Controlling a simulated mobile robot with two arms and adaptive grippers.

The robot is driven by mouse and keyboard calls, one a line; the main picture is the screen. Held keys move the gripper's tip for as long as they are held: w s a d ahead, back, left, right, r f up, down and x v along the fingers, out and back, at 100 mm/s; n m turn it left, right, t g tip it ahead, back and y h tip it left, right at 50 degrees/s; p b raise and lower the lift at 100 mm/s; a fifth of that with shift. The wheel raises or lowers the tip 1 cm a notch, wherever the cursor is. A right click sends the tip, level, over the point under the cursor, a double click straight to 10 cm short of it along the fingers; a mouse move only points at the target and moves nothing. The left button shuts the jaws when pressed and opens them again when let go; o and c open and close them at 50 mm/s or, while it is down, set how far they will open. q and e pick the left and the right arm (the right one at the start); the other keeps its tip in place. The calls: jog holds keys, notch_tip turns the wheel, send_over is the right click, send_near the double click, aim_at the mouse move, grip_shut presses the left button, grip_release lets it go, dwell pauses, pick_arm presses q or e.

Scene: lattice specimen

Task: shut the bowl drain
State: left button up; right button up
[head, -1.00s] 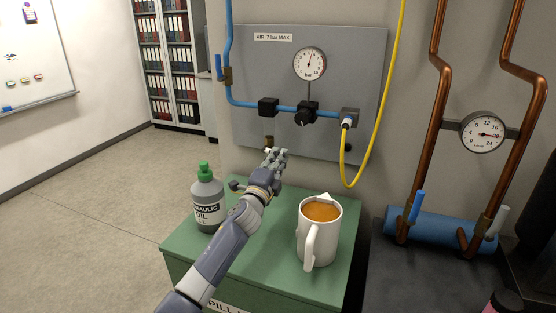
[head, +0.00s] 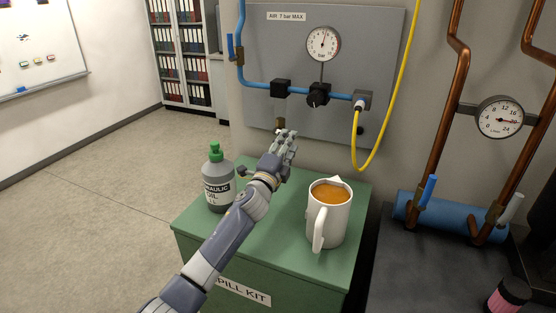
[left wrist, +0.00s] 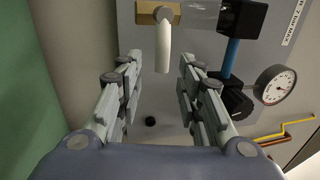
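The bowl drain is a small brass valve (head: 280,122) under the left black unit of the air line, low on the grey panel. In the left wrist view its brass body (left wrist: 158,13) is at the top, with a pale lever (left wrist: 163,48) pointing down the picture. My left gripper (head: 287,136) is just below the drain in the head view and partly covers that spot; the lever does not show clearly there. In the wrist view the left gripper (left wrist: 160,68) is open, its fingers apart on either side of the lever's line. Nothing is held. My right gripper is out of view.
A green spill kit box (head: 270,238) stands under my left arm. On it are a grey oil bottle (head: 218,187) to the left and a white mug of brown liquid (head: 329,222) to the right. A yellow hose (head: 388,120) hangs right of the drain.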

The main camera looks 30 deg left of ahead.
pick_arm(q)
jog(key=s+f, duration=0.2)
jog(key=s, duration=0.8)
jog(key=shift+d, duration=0.25)
jog(key=shift+s, duration=0.1)
dwell(1.7)
